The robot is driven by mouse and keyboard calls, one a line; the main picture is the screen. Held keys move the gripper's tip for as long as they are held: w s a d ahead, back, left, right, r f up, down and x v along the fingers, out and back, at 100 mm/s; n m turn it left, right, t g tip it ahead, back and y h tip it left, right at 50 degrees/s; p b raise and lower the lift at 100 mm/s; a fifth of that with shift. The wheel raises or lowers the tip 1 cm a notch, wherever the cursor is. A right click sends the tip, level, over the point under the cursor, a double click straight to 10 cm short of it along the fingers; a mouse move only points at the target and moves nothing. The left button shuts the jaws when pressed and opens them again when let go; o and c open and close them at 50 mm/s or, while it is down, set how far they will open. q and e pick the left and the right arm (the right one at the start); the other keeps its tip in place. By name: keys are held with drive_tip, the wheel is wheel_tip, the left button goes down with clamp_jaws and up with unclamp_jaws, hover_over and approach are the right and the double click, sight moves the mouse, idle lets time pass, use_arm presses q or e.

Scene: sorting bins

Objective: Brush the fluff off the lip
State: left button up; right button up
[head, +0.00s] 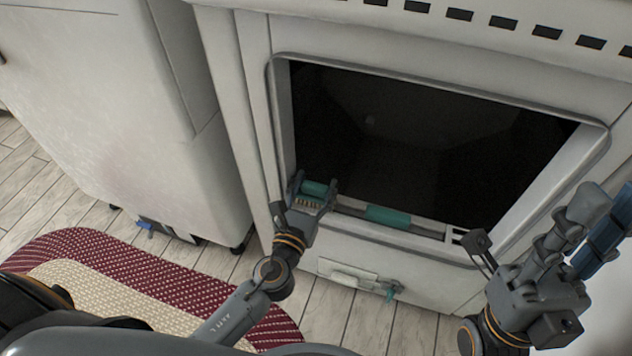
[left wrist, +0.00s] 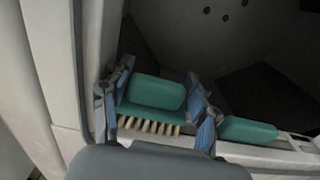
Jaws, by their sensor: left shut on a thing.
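The brush (head: 314,188) has a teal back and pale bristles. My left gripper (head: 315,195) is shut on it at the left end of the opening's lower lip (head: 425,233). In the left wrist view, the brush (left wrist: 155,93) sits between the blue-padded fingers (left wrist: 160,105), bristles toward the near side. A second teal piece (head: 388,217) lies along the lip to the right; I cannot tell whether it joins the brush. I cannot make out fluff clearly. My right gripper (head: 580,225) is raised at the right, apart from the lip; its finger gap is unclear.
The white machine (head: 255,100) has a dark, deep opening (head: 400,140) with a raised frame. Below the lip are a pale plate and a small teal-tipped fitting (head: 390,290). A white cabinet (head: 110,110) stands left. A red and cream rug (head: 90,270) lies on the plank floor.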

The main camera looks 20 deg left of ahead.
use_arm(q)
drive_tip(key=shift+s+f, duration=0.1)
drive_tip(key=shift+s, duration=0.6)
drive_tip(key=shift+w, duration=0.15)
drive_tip(key=shift+w, duration=0.25)
drive_tip(key=shift+w+p, duration=0.3)
drive_tip(key=shift+w, duration=0.5)
drive_tip(key=shift+s, duration=0.65)
drive_tip(key=shift+s+b, duration=0.35)
drive_tip(key=shift+s, duration=0.2)
drive_tip(key=shift+f, duration=0.1)
